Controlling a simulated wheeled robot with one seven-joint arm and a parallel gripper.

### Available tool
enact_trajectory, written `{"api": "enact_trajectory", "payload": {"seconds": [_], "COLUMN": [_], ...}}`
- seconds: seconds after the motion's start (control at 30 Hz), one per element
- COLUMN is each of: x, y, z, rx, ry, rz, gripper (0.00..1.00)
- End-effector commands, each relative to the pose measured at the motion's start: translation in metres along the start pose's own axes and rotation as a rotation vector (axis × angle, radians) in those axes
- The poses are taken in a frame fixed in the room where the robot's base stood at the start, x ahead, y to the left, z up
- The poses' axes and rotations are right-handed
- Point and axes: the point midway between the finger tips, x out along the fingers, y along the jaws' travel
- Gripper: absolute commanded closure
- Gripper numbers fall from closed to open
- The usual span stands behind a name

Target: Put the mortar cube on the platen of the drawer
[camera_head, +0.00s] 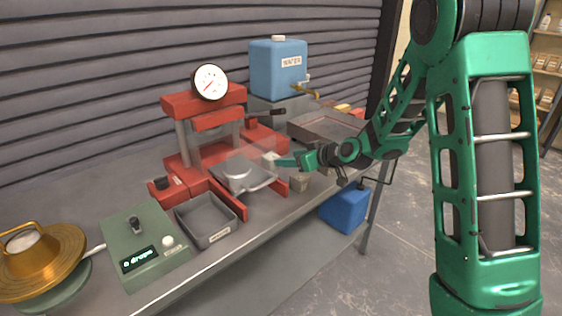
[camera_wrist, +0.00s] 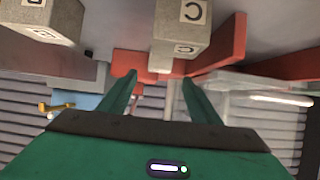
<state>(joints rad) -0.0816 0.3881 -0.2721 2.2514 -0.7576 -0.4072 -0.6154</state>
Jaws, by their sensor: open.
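My gripper (camera_head: 276,161) is open, with its fingers reaching left toward the red press (camera_head: 176,160). In the wrist view the fingers (camera_wrist: 160,79) stand apart with no cube between them. A grey mortar cube marked C (camera_wrist: 182,28) shows beyond them, at the top. A second marked cube (camera_wrist: 48,18) is at the upper left, its letter partly cut off. In the head view a grey cube (camera_head: 299,181) stands on the bench below my gripper. The drawer (camera_head: 262,184) is in front of the press, with a round pale platen (camera_head: 238,176) on it.
A grey tray (camera_head: 207,220) and a green scale box (camera_head: 143,247) stand to the left, with a brass dish (camera_head: 38,258) at the far left. A clear panel crosses the press front.

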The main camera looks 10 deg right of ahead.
Motion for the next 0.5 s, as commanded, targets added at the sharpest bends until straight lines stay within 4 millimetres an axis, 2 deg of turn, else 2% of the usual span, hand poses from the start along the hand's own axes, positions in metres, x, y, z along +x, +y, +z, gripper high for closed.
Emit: {"api": "enact_trajectory", "payload": {"seconds": [0.2, 0.5], "x": [-0.021, -0.025], "y": [0.001, 0.001], "z": [0.0, 0.001], "rx": [0.0, 0.0], "ry": [-0.001, -0.007], "rz": [0.001, 0.001], "gripper": [0.42, 0.42]}}
